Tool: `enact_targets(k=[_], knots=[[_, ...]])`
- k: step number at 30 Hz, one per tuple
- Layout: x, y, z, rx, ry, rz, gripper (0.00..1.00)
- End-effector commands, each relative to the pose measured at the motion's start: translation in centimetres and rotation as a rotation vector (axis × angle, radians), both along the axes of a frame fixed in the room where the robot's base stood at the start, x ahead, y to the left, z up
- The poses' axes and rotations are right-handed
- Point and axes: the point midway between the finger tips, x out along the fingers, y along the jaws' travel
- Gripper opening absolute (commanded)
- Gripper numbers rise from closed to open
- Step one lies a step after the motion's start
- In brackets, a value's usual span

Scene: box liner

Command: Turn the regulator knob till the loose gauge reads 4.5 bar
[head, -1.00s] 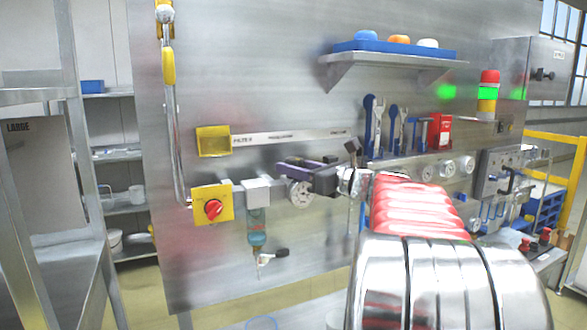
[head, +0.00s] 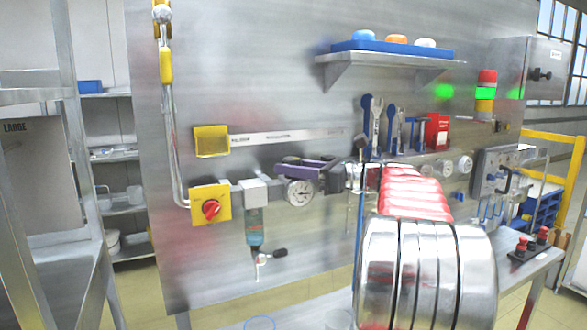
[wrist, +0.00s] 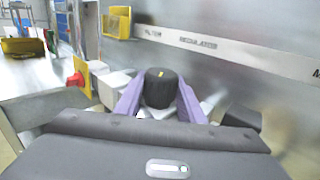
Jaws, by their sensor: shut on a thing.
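The regulator knob (wrist: 161,90) is black with a yellow mark on top. In the wrist view it stands between the two purple fingers of my gripper (wrist: 160,100), which is shut on it. In the head view my gripper (head: 300,170) is at the wall panel, just above a round white-faced gauge (head: 299,193), and its fingers hide the knob. The gauge has a dark needle, but its reading is too small to tell. Whether this is the loose gauge I cannot tell.
A yellow plate with a red rotary switch (head: 210,207) and a clear-bowled filter (head: 254,227) are left of the gauge. Several gauges (head: 465,163) sit farther right. A yellow bin (head: 211,141) and a shelf with a blue tray (head: 395,50) are above.

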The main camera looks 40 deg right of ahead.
Motion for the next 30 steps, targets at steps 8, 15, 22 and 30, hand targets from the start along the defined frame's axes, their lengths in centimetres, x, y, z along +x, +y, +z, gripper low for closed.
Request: enact_targets(k=[8,15,22,30], knots=[[0.0,0.0,0.0,0.000,0.000,0.000,0.49],[0.0,0.0,0.0,0.000,0.000,-0.001,0.54],[-0.6,-0.3,0.0,0.000,0.000,-0.003,0.54],[-4.0,-1.9,0.0,0.001,0.000,-0.005,0.54]])
